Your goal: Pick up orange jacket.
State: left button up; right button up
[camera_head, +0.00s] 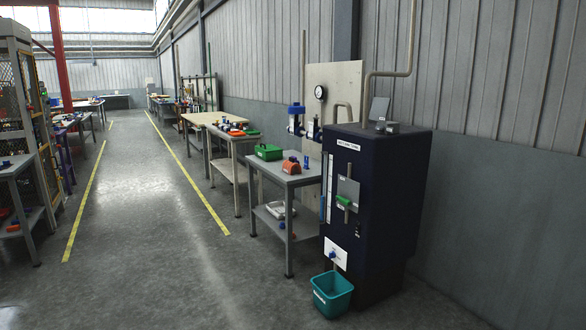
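A small orange-red block-like piece (290,167) sits on the top of the grey metal table (262,168) beside the dark press cabinet. It is the nearest orange thing in view, but it is too small to tell for sure that it is the orange jacket. A flat orange item (236,133) lies on the table farther back. Neither of my grippers is in view.
A green bin (268,152) and small blue parts (306,162) share the grey table. The dark cabinet (372,200) stands right of it, with a teal bucket (333,294) on the floor in front. The middle floor (160,220) is clear.

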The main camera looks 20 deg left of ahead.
aim_at(292, 165)
jog(key=i+j+u, duration=0.5)
jog(key=i+u, duration=0.15)
jog(key=i, duration=0.25)
jog(key=i+u, duration=0.35)
jog(key=i, duration=0.15)
